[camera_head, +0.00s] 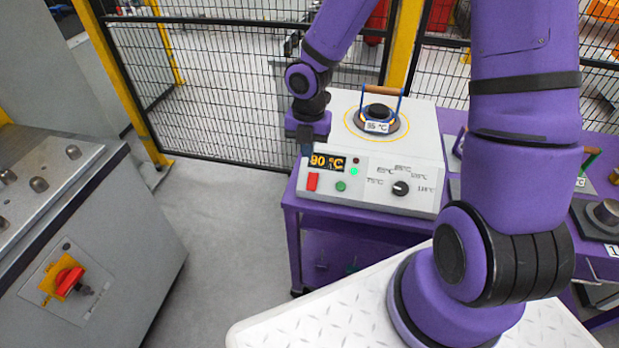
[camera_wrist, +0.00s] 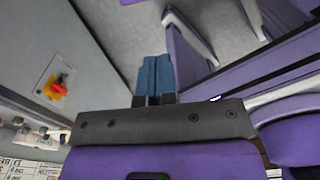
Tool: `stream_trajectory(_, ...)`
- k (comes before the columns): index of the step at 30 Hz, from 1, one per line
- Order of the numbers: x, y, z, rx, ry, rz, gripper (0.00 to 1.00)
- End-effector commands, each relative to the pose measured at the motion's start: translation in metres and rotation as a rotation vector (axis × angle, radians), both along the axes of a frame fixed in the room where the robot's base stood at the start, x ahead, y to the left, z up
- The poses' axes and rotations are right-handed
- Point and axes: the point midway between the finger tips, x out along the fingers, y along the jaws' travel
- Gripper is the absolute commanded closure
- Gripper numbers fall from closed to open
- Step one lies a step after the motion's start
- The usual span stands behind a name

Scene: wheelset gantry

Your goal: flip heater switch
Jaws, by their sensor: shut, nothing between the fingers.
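The heater (camera_head: 395,175) is a white box on a purple table, with a sloped front panel. The panel carries a red switch (camera_head: 312,182), a lit display (camera_head: 328,162) reading about 90 °C, a glowing green lamp, a green button (camera_head: 341,186) and a black knob (camera_head: 401,188). I cannot tell the red switch's position. My gripper (camera_head: 306,150) is at the heater's left front edge, above and slightly left of the red switch, apart from it as far as I see. In the wrist view my gripper (camera_wrist: 155,75) has its blue fingers together, empty. The heater's panel is not visible there.
A part with a blue handle (camera_head: 380,112) sits on the heater's round plate. A grey cabinet with a red rotary switch (camera_head: 68,281) stands at left. A mesh fence (camera_head: 235,90) runs behind. The floor between cabinet and purple table (camera_head: 365,222) is clear.

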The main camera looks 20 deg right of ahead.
Motion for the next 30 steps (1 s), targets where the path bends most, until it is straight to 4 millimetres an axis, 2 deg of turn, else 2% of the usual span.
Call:
stream_trajectory(18, -0.005, 0.003, -0.088, -0.002, 0.002, 0.003, 1.0)
stream_trajectory(21, 0.002, -0.002, -0.101, -0.001, 0.003, 0.0, 1.0)
stream_trajectory(30, 0.012, -0.009, -0.121, 0.0, 0.001, 0.0, 1.0)
